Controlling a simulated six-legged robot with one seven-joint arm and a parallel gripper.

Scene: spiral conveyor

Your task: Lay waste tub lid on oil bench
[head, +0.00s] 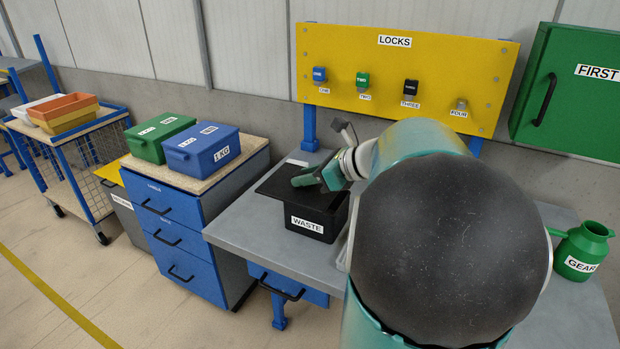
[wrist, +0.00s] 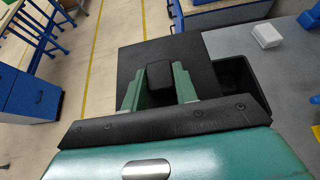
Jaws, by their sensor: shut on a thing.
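The black waste tub (head: 307,226), labelled WASTE, stands on the grey oil bench (head: 238,236). Its dark, flat lid (head: 276,183) is at the height of the tub's top in the head view. In the wrist view the lid (wrist: 130,62) lies shifted to the left of the tub, and part of the tub's open inside (wrist: 236,78) shows to its right. My gripper (head: 310,180) is shut on the lid's block-shaped handle, seen between the green fingers (wrist: 158,82) in the wrist view. Whether the lid touches the tub's rim I cannot tell.
A yellow LOCKS board (head: 400,75) stands behind the bench. A blue drawer cabinet (head: 175,235) with green (head: 160,135) and blue (head: 202,146) boxes is to the left. A green jug (head: 582,250) stands at the right. A small white block (wrist: 266,35) lies beyond the tub.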

